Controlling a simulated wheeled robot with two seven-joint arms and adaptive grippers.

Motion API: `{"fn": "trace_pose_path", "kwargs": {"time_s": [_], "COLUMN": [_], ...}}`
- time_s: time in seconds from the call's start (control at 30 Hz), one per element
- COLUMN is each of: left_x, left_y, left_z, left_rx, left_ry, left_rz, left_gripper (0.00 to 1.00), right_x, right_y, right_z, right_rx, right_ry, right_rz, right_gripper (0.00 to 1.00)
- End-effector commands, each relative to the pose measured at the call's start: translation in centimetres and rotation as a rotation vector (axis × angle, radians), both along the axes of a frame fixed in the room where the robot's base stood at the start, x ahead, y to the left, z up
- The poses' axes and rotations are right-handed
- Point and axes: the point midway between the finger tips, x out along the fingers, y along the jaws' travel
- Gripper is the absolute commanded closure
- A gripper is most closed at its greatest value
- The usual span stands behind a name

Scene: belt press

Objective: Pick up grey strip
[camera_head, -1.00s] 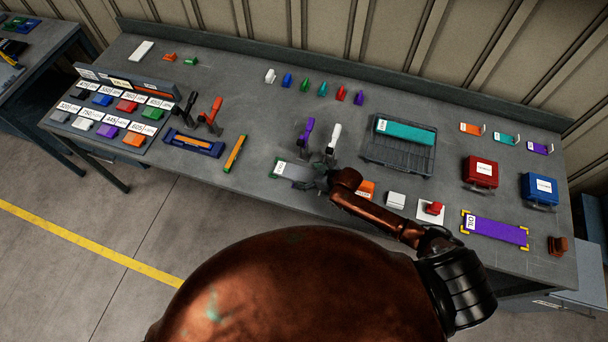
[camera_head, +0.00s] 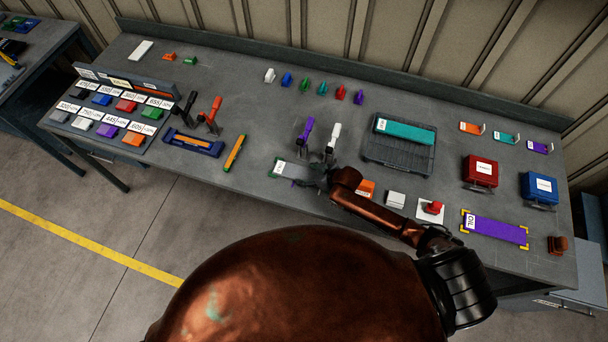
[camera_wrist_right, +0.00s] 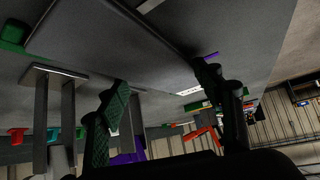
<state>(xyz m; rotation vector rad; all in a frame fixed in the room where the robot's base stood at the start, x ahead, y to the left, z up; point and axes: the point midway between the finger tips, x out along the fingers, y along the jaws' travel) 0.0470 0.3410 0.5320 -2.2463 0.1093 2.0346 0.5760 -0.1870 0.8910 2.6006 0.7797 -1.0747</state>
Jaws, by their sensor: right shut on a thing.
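The grey strip (camera_head: 287,170) lies at the front middle of the bench, its white label at the left end with a green edge beside it. My right gripper (camera_head: 312,182) reaches over the strip's right part from the right and is shut on it. The dark fingers hide much of the strip there. In the right wrist view the two dark fingers (camera_wrist_right: 163,95) stand on either side of a grey surface. I cannot clearly tell strip from bench there. My left gripper is not in view.
Purple (camera_head: 308,130) and white (camera_head: 333,138) upright handles stand just behind the strip. A dark tray (camera_head: 375,160) with a teal strip (camera_head: 406,131) is behind to the right. An orange block (camera_head: 365,188) and a white block (camera_head: 396,200) lie right of the gripper. A green-orange bar (camera_head: 235,153) lies left.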

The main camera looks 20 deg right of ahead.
Motion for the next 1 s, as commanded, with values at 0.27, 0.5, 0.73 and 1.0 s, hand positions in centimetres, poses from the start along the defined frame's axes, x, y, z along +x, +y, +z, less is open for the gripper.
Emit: {"fn": "trace_pose_path", "kwargs": {"time_s": [0.27, 0.5, 0.73, 1.0], "left_x": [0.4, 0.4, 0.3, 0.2], "left_y": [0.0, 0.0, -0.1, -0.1], "left_z": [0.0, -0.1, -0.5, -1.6], "left_rx": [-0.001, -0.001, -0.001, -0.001], "left_ry": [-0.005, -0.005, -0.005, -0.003], "left_rz": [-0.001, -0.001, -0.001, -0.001], "left_gripper": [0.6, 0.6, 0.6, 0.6], "right_x": [-0.1, 0.0, -2.4, -7.6], "right_y": [0.3, 0.2, 1.6, 4.5], "right_z": [0.0, 1.9, 6.1, 10.5], "right_rx": [0.004, 0.004, 0.007, 0.008], "right_ry": [0.003, -0.001, -0.001, 0.0], "right_rz": [0.002, 0.003, 0.005, 0.004], "right_gripper": [0.74, 0.79, 0.8, 0.8]}}
